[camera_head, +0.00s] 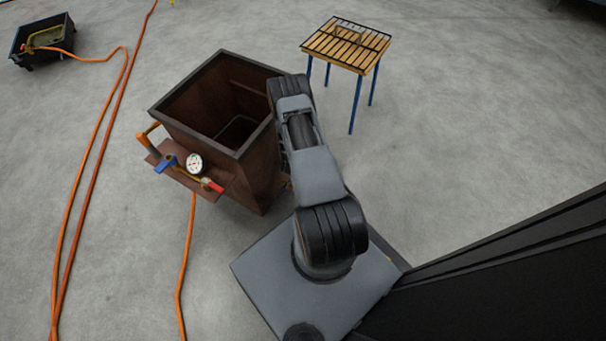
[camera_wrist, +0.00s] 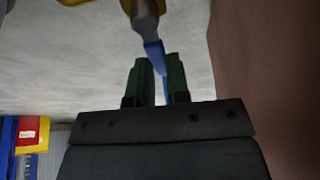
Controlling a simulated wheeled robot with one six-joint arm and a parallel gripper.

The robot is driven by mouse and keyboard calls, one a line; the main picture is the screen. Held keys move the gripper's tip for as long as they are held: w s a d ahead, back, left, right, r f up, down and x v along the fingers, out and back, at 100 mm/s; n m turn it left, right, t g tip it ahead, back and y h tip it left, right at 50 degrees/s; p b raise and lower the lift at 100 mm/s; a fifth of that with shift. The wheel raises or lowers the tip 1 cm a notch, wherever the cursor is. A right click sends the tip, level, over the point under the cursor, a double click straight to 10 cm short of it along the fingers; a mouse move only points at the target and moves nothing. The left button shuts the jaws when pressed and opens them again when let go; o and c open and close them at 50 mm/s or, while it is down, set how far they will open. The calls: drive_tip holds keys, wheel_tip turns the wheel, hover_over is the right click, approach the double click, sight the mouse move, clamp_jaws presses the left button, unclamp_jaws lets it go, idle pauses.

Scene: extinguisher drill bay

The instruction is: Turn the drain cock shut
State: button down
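In the wrist view a brass-yellow valve body (camera_wrist: 98,3) sits at the top edge, with a grey stem and a blue lever (camera_wrist: 153,55), which I take for the drain cock. My gripper (camera_wrist: 160,68) has two green fingers with a gap between them. The blue lever runs down to the gap, and some blue shows between the fingers. I cannot tell whether either finger touches it. In the head view my arm hides the gripper and this cock. A rusty open-topped bin (camera_head: 250,185) stands beside my arm.
The bin's left side carries a pipe shelf with a blue handle (camera_head: 166,163), a gauge (camera_head: 195,163) and a red handle (camera_head: 213,186). Orange hoses (camera_head: 75,228) cross the left floor. A slatted blue-legged table (camera_head: 356,103) stands behind. A brown wall (camera_wrist: 265,60) is close at right in the wrist view.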

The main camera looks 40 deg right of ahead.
drive_tip(key=c, duration=1.4)
unclamp_jaws()
drive_tip(key=shift+o, duration=0.2)
drive_tip(key=p+v, duration=0.5)
drive_tip(key=v, duration=0.8)
drive_tip(key=shift+a+r+p, duration=0.2)
drive_tip(key=shift+r+p, duration=0.2)
